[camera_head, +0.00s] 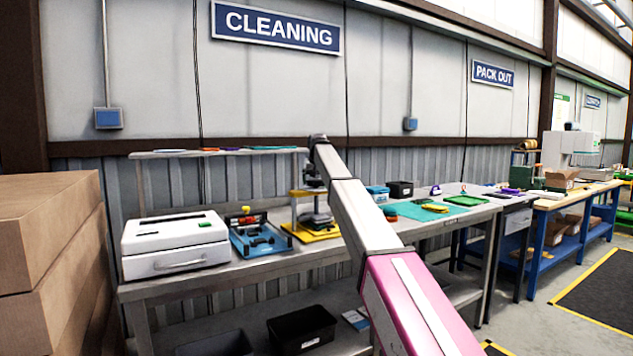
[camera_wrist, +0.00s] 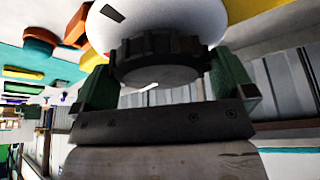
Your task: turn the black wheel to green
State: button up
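The black wheel (camera_wrist: 160,62) shows in the wrist view, ribbed round its rim, with a small white mark near its lower edge. It sits against a round white body (camera_wrist: 200,18) that carries a short black mark. My gripper (camera_wrist: 163,78) has its two green fingers on either side of the wheel, with no clear gap seen between fingers and rim. No green mark for the wheel can be made out. In the head view my arm reaches over the bench beside a yellow stand (camera_head: 318,233); the wheel cannot be made out there.
On the bench (camera_head: 262,268) stand a white case (camera_head: 175,247) and a blue tray with tools (camera_head: 258,238) to the left. Small boxes (camera_head: 400,189) and a green mat (camera_head: 460,200) lie right of my arm. Brown cartons (camera_head: 50,262) stand at far left.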

jog(key=shift+r, duration=0.1)
jog(key=v, duration=1)
jog(key=shift+s+r, duration=0.2)
jog(key=shift+r, duration=0.05)
